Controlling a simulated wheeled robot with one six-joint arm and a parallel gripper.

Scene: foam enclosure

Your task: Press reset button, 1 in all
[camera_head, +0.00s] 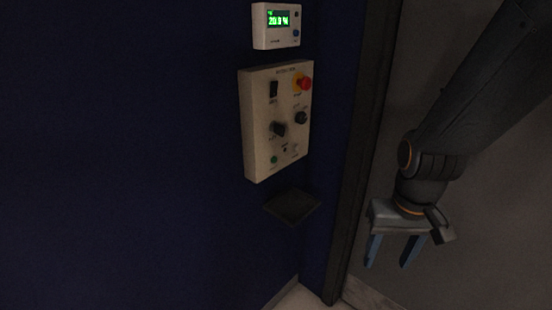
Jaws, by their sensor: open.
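A beige control panel (255,125) is fixed to the dark blue wall. It bears a red knob or button (304,83) at upper right, a black rocker switch (273,89) at upper left, a dark rotary knob (278,129) and a smaller dark knob (301,118). Low on it are a small green button (274,159) and a small pale button (295,149). The labels are too small to read, so I cannot tell which is the reset button. My gripper (388,265) is open and empty, pointing down, to the right of and below the panel, apart from it.
A small display box (276,38) with green digits sits above the panel. A dark shelf or plate (291,207) juts out just below the panel. A dark vertical post (358,150) stands between the panel and my arm. The space left of the panel looks clear.

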